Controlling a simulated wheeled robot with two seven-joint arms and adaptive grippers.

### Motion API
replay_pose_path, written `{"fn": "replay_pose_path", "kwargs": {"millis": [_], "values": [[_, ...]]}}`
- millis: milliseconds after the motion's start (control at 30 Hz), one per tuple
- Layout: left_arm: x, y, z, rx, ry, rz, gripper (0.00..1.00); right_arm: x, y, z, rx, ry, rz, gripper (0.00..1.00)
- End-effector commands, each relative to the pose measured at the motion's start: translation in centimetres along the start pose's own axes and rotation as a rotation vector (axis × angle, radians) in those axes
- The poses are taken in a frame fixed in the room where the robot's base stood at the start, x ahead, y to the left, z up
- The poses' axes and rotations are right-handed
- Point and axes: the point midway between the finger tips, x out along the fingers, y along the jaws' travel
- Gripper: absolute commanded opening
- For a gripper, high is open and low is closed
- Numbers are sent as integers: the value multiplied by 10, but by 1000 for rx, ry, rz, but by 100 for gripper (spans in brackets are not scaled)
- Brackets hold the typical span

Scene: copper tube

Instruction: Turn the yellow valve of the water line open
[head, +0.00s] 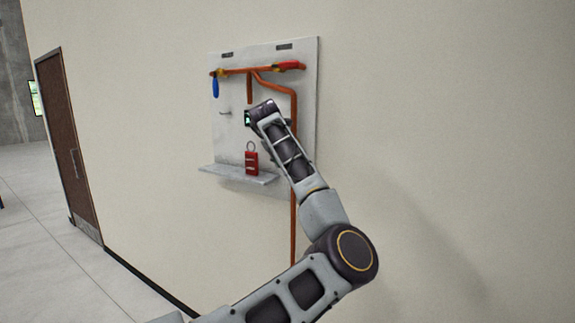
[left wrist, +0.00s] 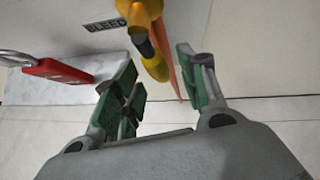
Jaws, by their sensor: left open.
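The yellow valve (left wrist: 138,12) shows at the top of the left wrist view, on the copper pipe (left wrist: 169,40) close to a label reading BLEED. Its lower end hangs between the tips of my left gripper (left wrist: 158,66), which is open with green pads on both fingers. I cannot tell whether either finger touches it. In the head view my left gripper (head: 252,117) is at the panel (head: 230,137), and my wrist and forearm hide the yellow valve. My right gripper is in neither view.
A red padlock (head: 251,162), also in the left wrist view (left wrist: 56,70), stands on the panel's shelf (head: 225,172). A blue handle (head: 215,87) and a red handle (head: 286,66) sit on the upper pipe. The wall right of the panel is clear. A brown door (head: 68,140) is left.

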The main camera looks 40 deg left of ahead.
Motion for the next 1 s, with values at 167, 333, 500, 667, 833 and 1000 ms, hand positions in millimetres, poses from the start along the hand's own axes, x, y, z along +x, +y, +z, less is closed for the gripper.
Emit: {"fn": "replay_pose_path", "kwargs": {"millis": [167,333,500,667,833,1000], "values": [[-27,0,0,0,-2,0,42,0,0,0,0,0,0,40],[-52,-1,0,0,-1,-1,42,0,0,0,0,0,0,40],[-72,-1,0,0,-1,-1,42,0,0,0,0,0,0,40],[-81,-1,0,1,1,0,42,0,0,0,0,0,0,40],[-83,-1,0,1,1,-1,42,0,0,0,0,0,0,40],[-83,-1,0,1,1,-1,42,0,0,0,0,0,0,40]]}}
